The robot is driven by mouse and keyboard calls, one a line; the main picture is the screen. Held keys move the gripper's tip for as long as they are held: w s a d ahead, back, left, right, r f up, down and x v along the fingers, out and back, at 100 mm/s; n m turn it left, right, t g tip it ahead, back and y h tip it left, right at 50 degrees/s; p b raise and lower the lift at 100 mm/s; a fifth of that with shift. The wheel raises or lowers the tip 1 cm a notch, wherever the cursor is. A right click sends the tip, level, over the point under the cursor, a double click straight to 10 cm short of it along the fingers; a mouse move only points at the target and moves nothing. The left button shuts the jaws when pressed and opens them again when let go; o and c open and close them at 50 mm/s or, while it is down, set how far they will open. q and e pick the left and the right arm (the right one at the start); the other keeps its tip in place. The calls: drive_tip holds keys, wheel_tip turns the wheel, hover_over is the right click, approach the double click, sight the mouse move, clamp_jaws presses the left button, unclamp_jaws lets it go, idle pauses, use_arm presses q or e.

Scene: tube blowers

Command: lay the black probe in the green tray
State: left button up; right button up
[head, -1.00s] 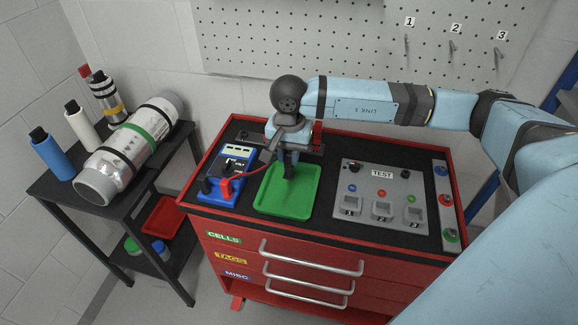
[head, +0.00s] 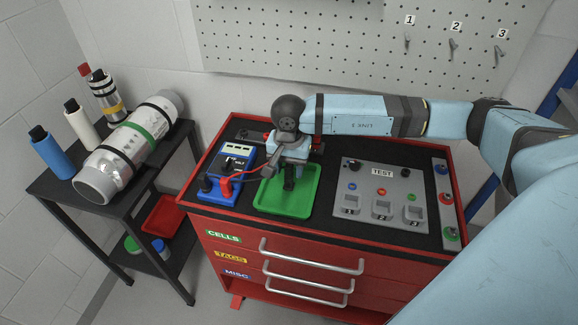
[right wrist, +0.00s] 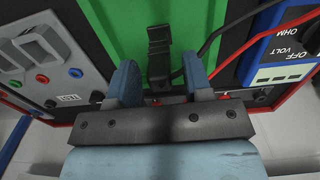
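The green tray (head: 307,205) lies flat on the black bench top and also shows in the right wrist view (right wrist: 110,25). My right gripper (head: 288,168) is low over the tray, pointing down. The black probe (head: 289,180) hangs about upright below it, over the tray. The finger contact is partly hidden. I cannot tell whether the probe's lower end touches the tray floor. My left gripper is not in view.
A blue meter (head: 232,165) with red and black leads stands left of the tray. A grey test panel (head: 380,195) with buttons is to its right. A red rim edges the bench (head: 418,252). A side table (head: 60,190) at left holds bottles and a large cylinder.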

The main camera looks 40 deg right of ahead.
drive_tip(key=shift+r, duration=0.1)
drive_tip(key=shift+r+p, duration=0.25)
drive_tip(key=shift+p, duration=0.05)
drive_tip(key=shift+r, duration=0.35)
wheel_tip(320, 180, up, 11)
drive_tip(key=b, duration=0.1)
drive_tip(key=shift+s+f, duration=0.1)
